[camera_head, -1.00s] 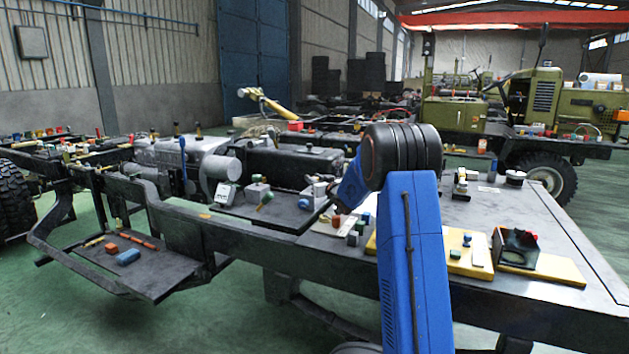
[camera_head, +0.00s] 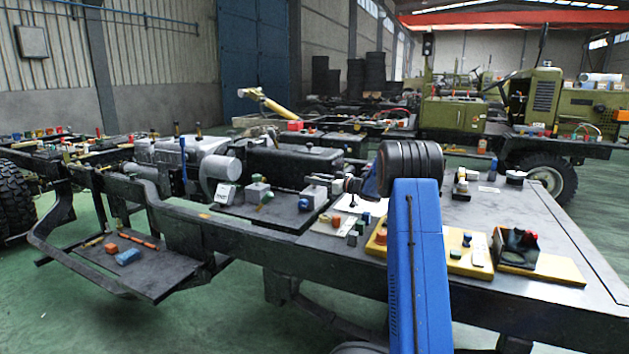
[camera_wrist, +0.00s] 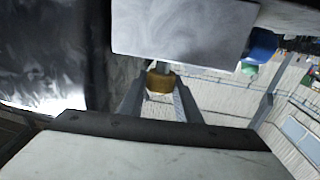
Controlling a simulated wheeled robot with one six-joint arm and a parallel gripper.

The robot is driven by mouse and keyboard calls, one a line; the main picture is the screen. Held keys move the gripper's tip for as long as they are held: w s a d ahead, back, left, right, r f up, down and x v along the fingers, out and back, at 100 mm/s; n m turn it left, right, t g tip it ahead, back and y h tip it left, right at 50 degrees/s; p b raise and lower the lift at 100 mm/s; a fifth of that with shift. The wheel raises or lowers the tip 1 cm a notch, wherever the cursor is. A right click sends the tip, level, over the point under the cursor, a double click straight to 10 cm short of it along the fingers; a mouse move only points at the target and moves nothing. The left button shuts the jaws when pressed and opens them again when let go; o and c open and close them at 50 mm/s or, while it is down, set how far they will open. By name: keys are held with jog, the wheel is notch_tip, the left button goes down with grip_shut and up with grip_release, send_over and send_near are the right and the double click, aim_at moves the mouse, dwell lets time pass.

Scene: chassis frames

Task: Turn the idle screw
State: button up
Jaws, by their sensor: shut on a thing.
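In the wrist view a brass-coloured screw head (camera_wrist: 161,80) sits on a short stem under a pale grey block (camera_wrist: 183,28). My gripper (camera_wrist: 160,100) is shut on this screw, with one grey finger on each side of it. A blue knob (camera_wrist: 262,45) sticks out of the block's right side. In the head view my gripper (camera_head: 340,186) is small and dark beside a pale block (camera_head: 317,190) on the chassis deck. The screw is too small there to make out clearly.
Small blocks (camera_head: 352,238) stand on the deck in front of my gripper. A yellow board (camera_head: 463,262) and an open black box (camera_head: 516,246) lie to the right. A lower side shelf (camera_head: 150,268) holds loose parts. My blue arm link covers part of the deck edge.

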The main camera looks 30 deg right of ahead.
jog(key=shift+n+g+y, duration=0.5)
jog(key=shift+n+y, duration=0.1)
jog(key=shift+y, duration=0.5)
jog(key=o, duration=1.1)
jog(key=shift+c, duration=0.2)
jog(key=shift+d, duration=0.1)
jog(key=v, duration=1.7)
jog(key=shift+r, duration=0.25)
jog(key=shift+s+d, duration=0.15)
jog(key=shift+r, duration=0.1)
